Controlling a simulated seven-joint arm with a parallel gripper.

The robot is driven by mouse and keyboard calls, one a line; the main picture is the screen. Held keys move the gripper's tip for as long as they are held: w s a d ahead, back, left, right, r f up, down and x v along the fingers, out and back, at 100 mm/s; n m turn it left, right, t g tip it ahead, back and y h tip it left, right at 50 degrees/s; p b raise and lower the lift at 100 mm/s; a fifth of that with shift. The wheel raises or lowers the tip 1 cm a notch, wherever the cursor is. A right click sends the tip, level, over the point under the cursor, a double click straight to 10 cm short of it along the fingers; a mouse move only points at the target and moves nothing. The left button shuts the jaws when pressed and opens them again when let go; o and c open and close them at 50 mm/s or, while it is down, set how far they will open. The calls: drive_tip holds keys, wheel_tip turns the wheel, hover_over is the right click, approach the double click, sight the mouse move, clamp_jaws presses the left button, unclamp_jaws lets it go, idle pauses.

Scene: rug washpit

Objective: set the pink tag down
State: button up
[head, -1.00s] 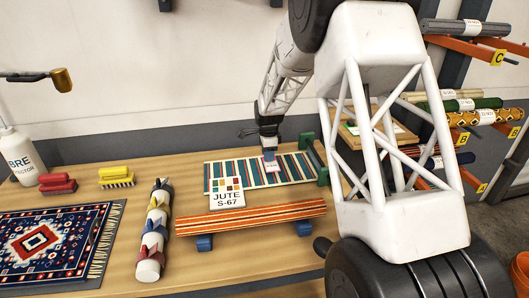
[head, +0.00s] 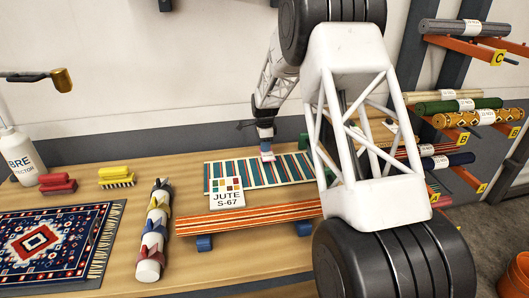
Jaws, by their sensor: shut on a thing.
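My gripper (head: 266,146) is at the striped teal, red and cream runner (head: 235,176) on the wooden bench. It is shut on the small pink tag (head: 268,157), which shows as a pale pink patch just below the jaws. The tag is over the runner's back part, right of its middle. I cannot tell whether it touches the cloth. The fingers are too small to see in detail.
A card marked JUTE S-67 (head: 227,193) lies at the runner's front edge. An orange striped roll (head: 250,216) on blue supports lies in front. A clamp-covered post (head: 155,230), brushes (head: 117,177) and a patterned rug (head: 55,240) are left. Rolls on racks (head: 455,105) stand right.

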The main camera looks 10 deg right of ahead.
drive_tip(key=shift+f, duration=1.75)
drive_tip(key=shift+f, duration=0.1)
drive_tip(key=o, duration=0.9)
wheel_tip(320, 180, up, 12)
drive_tip(key=shift+r, duration=0.1)
drive_tip(key=shift+r, duration=0.1)
